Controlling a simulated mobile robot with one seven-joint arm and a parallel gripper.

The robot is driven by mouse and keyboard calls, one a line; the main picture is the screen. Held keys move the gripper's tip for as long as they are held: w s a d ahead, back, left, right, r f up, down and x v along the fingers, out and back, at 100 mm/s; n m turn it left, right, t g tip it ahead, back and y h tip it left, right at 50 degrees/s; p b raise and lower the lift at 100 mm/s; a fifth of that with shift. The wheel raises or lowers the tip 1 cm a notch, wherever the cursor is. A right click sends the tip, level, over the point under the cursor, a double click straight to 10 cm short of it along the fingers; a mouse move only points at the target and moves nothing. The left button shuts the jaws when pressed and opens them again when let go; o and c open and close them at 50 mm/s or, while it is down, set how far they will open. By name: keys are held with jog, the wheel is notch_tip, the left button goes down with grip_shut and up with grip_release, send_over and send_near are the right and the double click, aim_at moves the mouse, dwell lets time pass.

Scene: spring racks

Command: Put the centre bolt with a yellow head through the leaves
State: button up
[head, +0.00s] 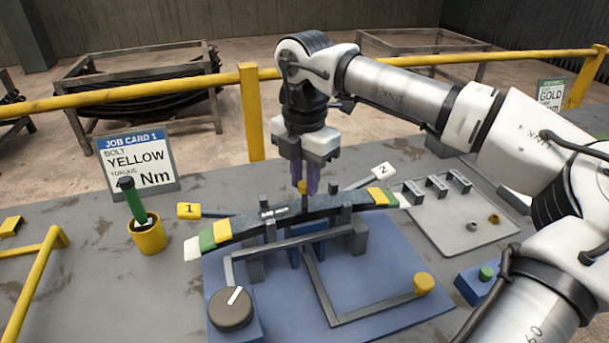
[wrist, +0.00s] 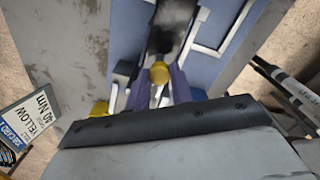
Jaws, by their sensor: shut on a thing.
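My gripper (head: 307,180) points down over the middle of the leaf stack. Its purple fingers are shut on the yellow-headed bolt (head: 301,187), whose yellow head also shows in the wrist view (wrist: 160,72). The leaves (head: 235,231) form a curved dark stack with green, yellow and white marked ends, resting on a blue fixture (head: 395,255). In the wrist view the dark leaves (wrist: 176,22) lie just beyond the bolt head.
A job card (head: 139,163) reads YELLOW. A yellow cup (head: 148,236) holds a green-handled tool (head: 130,200). Tags 1 (head: 189,211) and 2 (head: 383,169) flank the leaves. A dial (head: 231,307) sits in front.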

jog(key=shift+f, duration=0.25)
jog(key=o, duration=1.4)
jog(key=shift+r, duration=0.15)
jog(key=shift+r+p, duration=2.1)
jog(key=shift+r, duration=1.35)
jog(key=shift+f, duration=0.15)
